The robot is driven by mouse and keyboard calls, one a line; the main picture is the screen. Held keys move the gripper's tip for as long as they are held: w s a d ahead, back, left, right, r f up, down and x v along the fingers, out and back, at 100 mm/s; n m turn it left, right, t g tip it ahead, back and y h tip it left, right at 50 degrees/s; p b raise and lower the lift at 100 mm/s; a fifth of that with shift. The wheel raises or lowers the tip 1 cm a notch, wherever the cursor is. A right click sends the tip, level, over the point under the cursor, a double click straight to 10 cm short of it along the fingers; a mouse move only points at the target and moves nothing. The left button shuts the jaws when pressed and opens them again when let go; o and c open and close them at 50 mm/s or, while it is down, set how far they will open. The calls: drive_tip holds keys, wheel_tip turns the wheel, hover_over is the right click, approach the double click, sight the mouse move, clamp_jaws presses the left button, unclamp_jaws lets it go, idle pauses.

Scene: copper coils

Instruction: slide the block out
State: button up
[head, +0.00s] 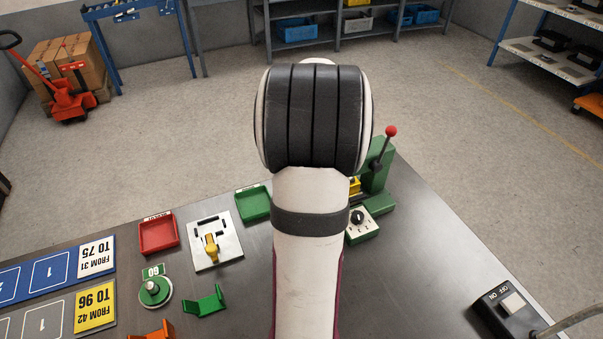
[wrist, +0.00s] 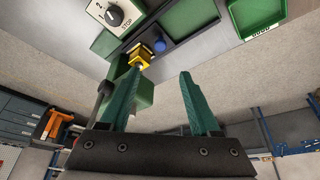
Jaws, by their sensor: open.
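A yellow block-like part (head: 354,187) shows at the green lever press (head: 376,180), partly hidden by my arm. In the wrist view the yellow part (wrist: 139,56) sits at the edge of the press's dark bed, near a blue knob (wrist: 160,46). My gripper (wrist: 158,73) is open, with its two teal fingers spread and nothing between them. The yellow part appears beyond the left fingertip, apart from it as far as I can tell. In the head view my gripper is hidden behind my arm. The press lever (head: 390,132) has a red ball.
A control box with a black dial (head: 358,218) stands beside the press. A green tray (head: 253,204), a red tray (head: 158,235) and a white plate with a yellow handle (head: 214,240) lie to the left.

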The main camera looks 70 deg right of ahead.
drive_tip(key=x, duration=1.4)
drive_tip(key=shift+f, duration=0.35)
clamp_jaws()
idle(0.4)
